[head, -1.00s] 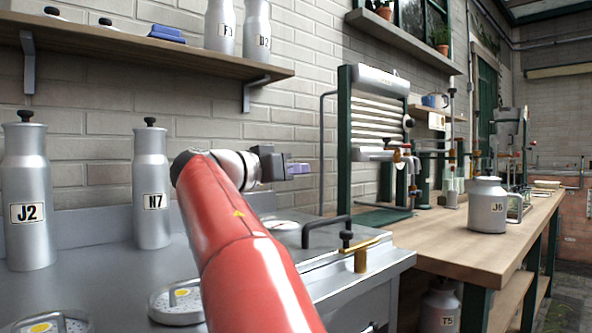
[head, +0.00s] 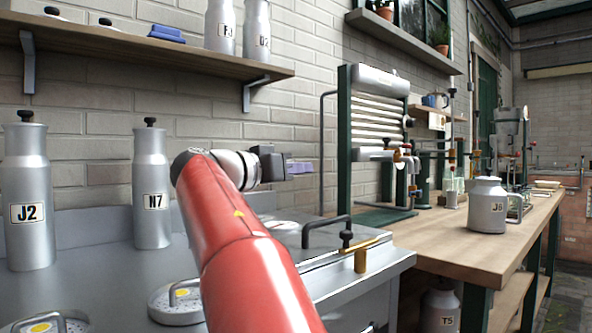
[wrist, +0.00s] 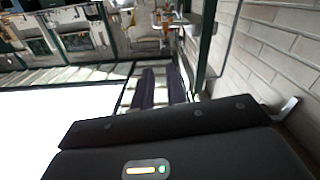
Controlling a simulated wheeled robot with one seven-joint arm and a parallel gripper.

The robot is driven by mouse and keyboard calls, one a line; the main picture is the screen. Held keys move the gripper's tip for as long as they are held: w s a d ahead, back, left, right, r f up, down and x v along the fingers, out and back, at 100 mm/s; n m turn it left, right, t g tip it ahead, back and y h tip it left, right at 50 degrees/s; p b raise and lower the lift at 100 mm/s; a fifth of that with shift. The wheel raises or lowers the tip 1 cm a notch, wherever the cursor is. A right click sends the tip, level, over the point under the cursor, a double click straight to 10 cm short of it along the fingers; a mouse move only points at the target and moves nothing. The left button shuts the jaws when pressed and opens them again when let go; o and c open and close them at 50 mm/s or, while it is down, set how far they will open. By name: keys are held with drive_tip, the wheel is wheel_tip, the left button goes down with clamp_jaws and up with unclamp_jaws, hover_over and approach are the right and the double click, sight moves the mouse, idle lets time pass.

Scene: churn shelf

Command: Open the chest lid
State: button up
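The chest (head: 375,285) is a grey metal box with a flat top, at the lower middle of the head view. Its lid appears closed, with a black bar handle (head: 327,222) near the right edge. A brass fitting with a black knob (head: 346,238) sits at that edge. My gripper (head: 302,167) is in the air above and behind the handle, pointing right, apart from it. In the wrist view its two dark purple fingers (wrist: 160,88) show a narrow gap with nothing between them. My red arm hides part of the chest top.
Grey churns J2 (head: 28,240) and N7 (head: 152,220) stand at the left, with round perforated lids (head: 178,303) in front. A shelf (head: 130,52) hangs above. At the right is a wooden bench (head: 480,245) with churn J6 (head: 487,212) and a ribbed cooler (head: 378,125).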

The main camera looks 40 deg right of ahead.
drive_tip(key=o, duration=0.3)
drive_tip(key=shift+o, duration=0.2)
drive_tip(key=a, duration=0.7)
drive_tip(key=shift+s+a+b, duration=0.3)
drive_tip(key=shift+a, duration=0.1)
